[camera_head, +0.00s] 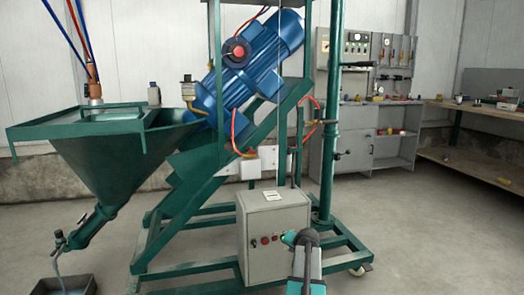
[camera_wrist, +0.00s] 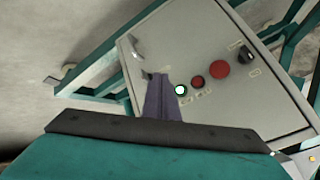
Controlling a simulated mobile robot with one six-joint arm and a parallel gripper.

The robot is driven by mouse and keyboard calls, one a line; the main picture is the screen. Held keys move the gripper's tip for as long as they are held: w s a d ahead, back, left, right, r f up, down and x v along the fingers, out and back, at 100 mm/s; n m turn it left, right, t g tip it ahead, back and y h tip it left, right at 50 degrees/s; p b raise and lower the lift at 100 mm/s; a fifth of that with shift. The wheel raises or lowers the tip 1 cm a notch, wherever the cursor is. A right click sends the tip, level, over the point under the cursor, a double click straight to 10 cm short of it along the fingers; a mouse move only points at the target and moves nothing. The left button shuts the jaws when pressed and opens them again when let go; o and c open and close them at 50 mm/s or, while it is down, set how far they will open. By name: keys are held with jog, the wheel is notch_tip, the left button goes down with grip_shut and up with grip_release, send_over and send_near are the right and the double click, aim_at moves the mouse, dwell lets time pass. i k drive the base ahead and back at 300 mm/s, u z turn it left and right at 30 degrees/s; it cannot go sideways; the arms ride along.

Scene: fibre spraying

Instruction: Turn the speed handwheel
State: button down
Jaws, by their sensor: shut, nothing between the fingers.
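A round dark wheel with a red centre (camera_head: 236,52), which looks like the speed handwheel, sits on the side of the blue motor (camera_head: 262,62) high in the green frame. It is not in the wrist view. My gripper (camera_wrist: 158,80) has its dark fingers together and empty in the wrist view, in front of the grey control box. In the head view my arm is at the bottom, in front of the box's right side, well below and right of the wheel. The fingertips are hard to make out there.
The control box (camera_head: 258,225) has a white button (camera_wrist: 180,90), red buttons and a black knob. Green frame bars (camera_head: 325,150) and orange hoses surround the motor. A green hopper (camera_head: 105,165) stands left. Open floor lies right, before the benches (camera_head: 370,150).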

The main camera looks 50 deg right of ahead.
aim_at(237, 51)
jog(key=u, duration=1.75)
jog(key=k, duration=0.1)
jog(key=z, duration=3.15)
